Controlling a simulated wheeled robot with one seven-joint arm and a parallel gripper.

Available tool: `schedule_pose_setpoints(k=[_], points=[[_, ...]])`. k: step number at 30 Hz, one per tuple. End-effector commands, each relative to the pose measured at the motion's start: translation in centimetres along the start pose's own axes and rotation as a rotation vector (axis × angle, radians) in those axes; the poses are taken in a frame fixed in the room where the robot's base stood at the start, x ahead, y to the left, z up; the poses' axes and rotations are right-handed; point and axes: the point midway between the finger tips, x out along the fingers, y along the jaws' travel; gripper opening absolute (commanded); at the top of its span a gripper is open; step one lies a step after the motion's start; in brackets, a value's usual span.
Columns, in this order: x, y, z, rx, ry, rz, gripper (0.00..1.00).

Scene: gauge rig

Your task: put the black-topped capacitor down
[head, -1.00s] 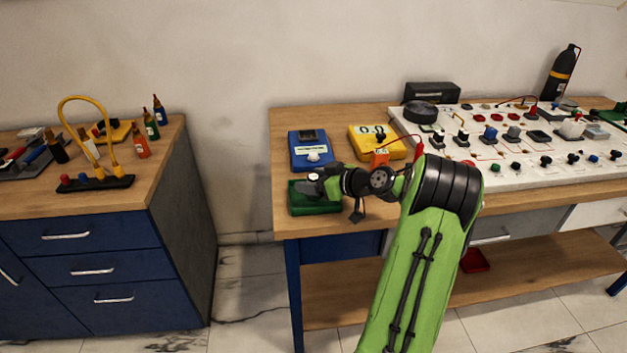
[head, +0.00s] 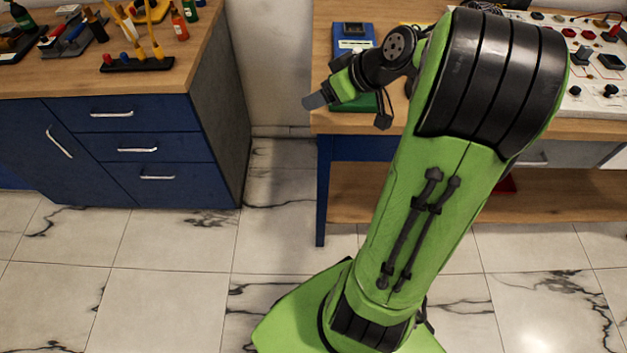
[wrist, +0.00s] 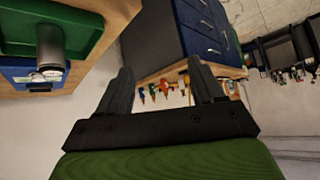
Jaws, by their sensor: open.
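My gripper (head: 316,101) is out past the left end of the right-hand bench. In the wrist view my gripper (wrist: 161,78) has its two dark fingers wide apart with nothing between them. A green tray (wrist: 82,42) is at the upper left of that view, away from the fingers. A grey cylinder (wrist: 50,46), which looks like the capacitor, stands in or over the tray; its black top is not clear. In the head view the green tray (head: 366,103) is partly behind my wrist, and the capacitor does not show.
A blue meter (head: 352,38) stands behind the tray. A blue cabinet (head: 120,150) with tools and bottles on top is to the left, with a floor gap between it and the bench. A white panel of components (head: 597,85) lies at the right.

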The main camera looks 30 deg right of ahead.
Motion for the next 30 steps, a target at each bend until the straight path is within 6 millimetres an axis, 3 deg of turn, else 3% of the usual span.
schedule_pose_setpoints(k=[1, 3, 6, 9, 13, 17, 25, 30], points=[[-0.1, -4.3, -0.8, -0.021, -0.071, 0.003, 0.67], [-1.0, -9.3, -0.4, -0.014, -0.164, 0.033, 0.67], [-3.6, -15.5, 1.7, 0.017, -0.248, 0.099, 0.67], [-6.7, -19.4, 5.0, 0.077, -0.275, 0.161, 0.67], [-9.2, -21.1, 8.5, 0.156, -0.274, 0.203, 0.67], [-9.9, -21.2, 9.8, 0.193, -0.274, 0.216, 0.67], [-10.1, -21.2, 9.4, 0.194, -0.273, 0.217, 0.67], [-12.9, -21.5, 6.6, 0.193, -0.272, 0.217, 0.67]])
